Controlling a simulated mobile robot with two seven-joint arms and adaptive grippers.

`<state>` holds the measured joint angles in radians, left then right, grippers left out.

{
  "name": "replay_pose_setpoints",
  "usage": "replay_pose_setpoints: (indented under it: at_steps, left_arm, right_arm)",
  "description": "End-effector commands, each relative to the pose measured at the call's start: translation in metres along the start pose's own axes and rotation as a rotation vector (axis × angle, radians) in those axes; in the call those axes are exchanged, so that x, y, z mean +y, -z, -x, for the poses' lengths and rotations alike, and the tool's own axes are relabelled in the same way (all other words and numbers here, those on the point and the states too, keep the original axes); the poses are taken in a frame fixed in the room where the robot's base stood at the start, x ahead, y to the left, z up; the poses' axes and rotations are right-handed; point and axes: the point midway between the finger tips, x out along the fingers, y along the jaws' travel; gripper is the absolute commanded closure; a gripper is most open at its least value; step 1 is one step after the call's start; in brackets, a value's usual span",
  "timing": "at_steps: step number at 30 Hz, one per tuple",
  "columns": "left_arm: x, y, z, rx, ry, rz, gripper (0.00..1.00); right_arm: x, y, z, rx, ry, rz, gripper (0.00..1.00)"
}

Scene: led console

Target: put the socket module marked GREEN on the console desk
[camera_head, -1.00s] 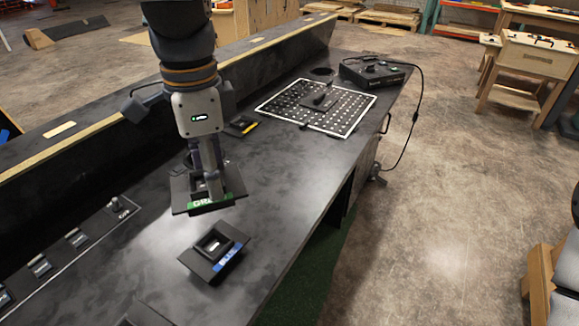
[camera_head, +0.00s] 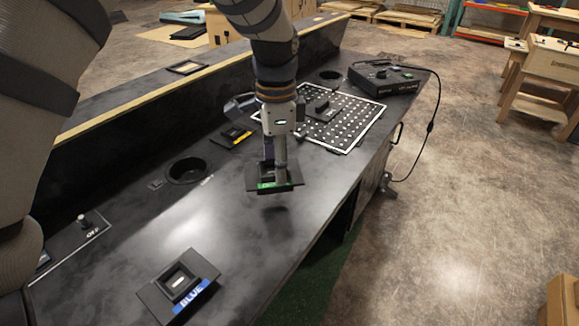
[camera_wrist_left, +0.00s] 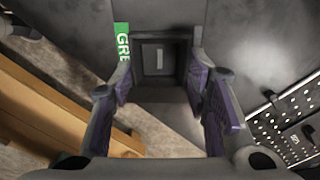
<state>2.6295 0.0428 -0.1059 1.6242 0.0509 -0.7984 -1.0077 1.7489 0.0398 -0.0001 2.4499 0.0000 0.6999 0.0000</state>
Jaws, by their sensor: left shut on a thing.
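The socket module marked GREEN (camera_head: 290,186) is a dark square plate with a raised socket and a green label strip. My left gripper (camera_head: 274,176) is shut on its raised socket and holds it over the console desk (camera_head: 235,240), with a shadow on the desk below it. In the left wrist view the socket (camera_wrist_left: 158,62) stands between the two fingers (camera_wrist_left: 160,82), with the green label at its left. A module marked BLUE (camera_head: 180,285) lies on the desk at the front. My right gripper is not in view.
A module with a yellow label (camera_head: 232,137) lies behind the held one. A white-edged perforated board (camera_head: 345,130) and a black control box with a cable (camera_head: 388,77) are farther back. A round hole (camera_head: 187,170) lies left. Bare desk surrounds the BLUE module.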

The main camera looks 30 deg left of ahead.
Motion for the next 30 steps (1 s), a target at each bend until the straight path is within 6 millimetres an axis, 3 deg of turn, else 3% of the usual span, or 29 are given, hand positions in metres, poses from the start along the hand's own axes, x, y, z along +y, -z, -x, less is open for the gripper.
replay_pose_setpoints:
  at_steps: [6, 11, 21, 22, 24, 30]
  left_arm:
    - [-0.016, 0.008, -0.022, -0.001, 0.000, 0.000, 0.86]
    - [-0.015, 0.008, -0.048, 0.002, 0.002, 0.000, 0.86]
    - [-0.015, 0.008, -0.050, 0.005, 0.005, 0.000, 0.86]
    - [-0.015, 0.008, -0.050, 0.005, 0.005, 0.000, 0.52]
    - [-0.015, 0.008, -0.050, 0.005, 0.005, 0.000, 0.37]
    - [-0.015, 0.008, -0.050, 0.005, 0.005, 0.000, 0.37]
  right_arm:
    - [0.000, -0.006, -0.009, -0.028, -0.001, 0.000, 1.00]
    - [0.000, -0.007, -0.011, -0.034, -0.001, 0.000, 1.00]
    - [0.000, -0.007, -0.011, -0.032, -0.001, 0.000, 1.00]
    - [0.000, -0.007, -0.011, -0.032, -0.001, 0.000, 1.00]
    - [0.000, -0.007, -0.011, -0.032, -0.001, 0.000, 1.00]
    - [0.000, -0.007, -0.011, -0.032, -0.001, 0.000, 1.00]
